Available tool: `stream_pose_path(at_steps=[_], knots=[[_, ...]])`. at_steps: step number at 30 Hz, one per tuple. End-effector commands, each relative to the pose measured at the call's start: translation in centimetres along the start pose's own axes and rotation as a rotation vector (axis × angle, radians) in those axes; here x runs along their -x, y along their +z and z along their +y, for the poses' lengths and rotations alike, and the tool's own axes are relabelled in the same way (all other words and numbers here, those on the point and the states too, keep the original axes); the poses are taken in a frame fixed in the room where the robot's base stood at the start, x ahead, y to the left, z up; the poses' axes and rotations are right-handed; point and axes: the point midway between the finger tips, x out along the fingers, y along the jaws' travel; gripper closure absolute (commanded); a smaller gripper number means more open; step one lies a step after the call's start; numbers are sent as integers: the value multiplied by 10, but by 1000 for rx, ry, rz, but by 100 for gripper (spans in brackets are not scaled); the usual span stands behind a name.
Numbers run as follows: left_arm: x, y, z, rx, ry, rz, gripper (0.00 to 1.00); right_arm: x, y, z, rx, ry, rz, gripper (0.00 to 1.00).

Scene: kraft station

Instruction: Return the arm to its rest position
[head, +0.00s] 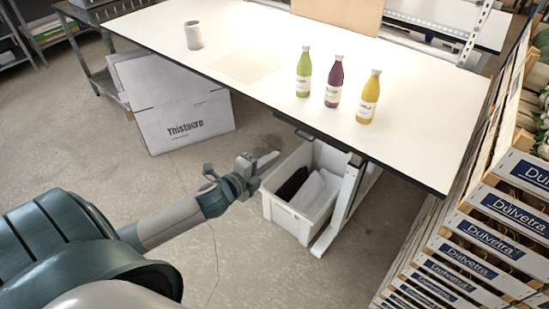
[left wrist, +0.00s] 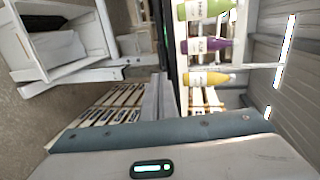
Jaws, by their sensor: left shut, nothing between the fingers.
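My left arm reaches in from the left in the head view. Its gripper (head: 262,162) is in front of the table's near edge, over the floor and close to the white bin. The fingers are shut with nothing between them. In the left wrist view the closed fingers (left wrist: 158,98) point up the picture, with the bottles to their right. My right gripper is in neither view.
The white table (head: 240,35) holds a grey cup (head: 193,35), a green bottle (head: 303,75), a purple bottle (head: 333,85) and a yellow bottle (head: 368,100). A white bin (head: 285,211) stands below. Dulvetra crates (head: 490,240) stack at right; a Thistacre box (head: 185,125) is left.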

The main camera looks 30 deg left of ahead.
Motion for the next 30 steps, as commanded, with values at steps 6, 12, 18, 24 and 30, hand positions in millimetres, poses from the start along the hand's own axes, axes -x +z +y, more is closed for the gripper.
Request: stream_pose_path(at_steps=[6, 12, 18, 24, 30], knots=[[0, 0, 0, 0, 0, 0, 100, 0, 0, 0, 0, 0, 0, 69], [0, 0, 0, 0, 0, 0, 100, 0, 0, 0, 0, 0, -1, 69], [-1, 1, 5, 8, 7, -4, 100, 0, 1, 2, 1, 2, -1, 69], [-6, 12, 52, 81, 71, -37, 100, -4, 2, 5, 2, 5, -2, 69], [-7, 28, 154, 242, 205, -114, 100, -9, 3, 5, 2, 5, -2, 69]])
